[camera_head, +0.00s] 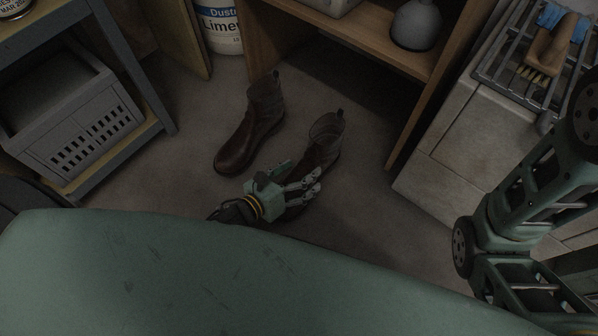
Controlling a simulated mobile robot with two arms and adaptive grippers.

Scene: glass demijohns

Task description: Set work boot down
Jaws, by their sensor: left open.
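Two dark brown work boots stand upright on the grey floor in the middle of the head view. The left work boot (250,128) is fully in sight, its toe pointing down-left. The right work boot (325,138) stands beside it, and its lower front part is hidden behind my left gripper. My left gripper (314,186) is open, with its fingers at the front of the right boot. I cannot tell whether they touch it. My right gripper is out of view; part of my right arm shows at the right.
A grey crate (85,135) sits on a low shelf at the left. A white bucket (222,28) stands at the back. A wooden shelf unit (420,110) holds a grey round vessel (416,26). A stone-like block with a metal rack (490,85) and brush (545,50) is at the right.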

